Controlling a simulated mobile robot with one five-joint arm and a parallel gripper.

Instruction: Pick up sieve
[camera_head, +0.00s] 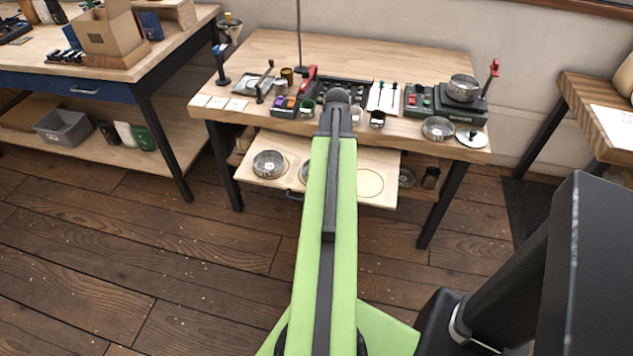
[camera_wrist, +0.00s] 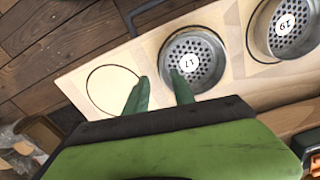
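Round metal sieves with perforated bottoms sit in a pale wooden pull-out board (camera_head: 246,170). In the wrist view, one sieve is marked 17 (camera_wrist: 207,82) and another 19 (camera_wrist: 283,47). In the head view, one sieve (camera_head: 269,164) shows at the board's left and another (camera_head: 304,172) is partly hidden by my arm. My gripper (camera_wrist: 160,77) is open, with nothing between its two green fingers. Its right finger overlaps the edge of sieve 17 in the picture; contact cannot be told. The left finger overlaps an empty ring outline (camera_wrist: 104,92). The head view hides the gripper behind my arm.
The workbench (camera_head: 385,62) above the board holds tools, cups and a scale (camera_head: 458,103) with a metal pan (camera_head: 463,87). Another perforated dish (camera_head: 437,128) lies near its front edge. The board has a dark handle (camera_head: 290,195). The floor in front is clear.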

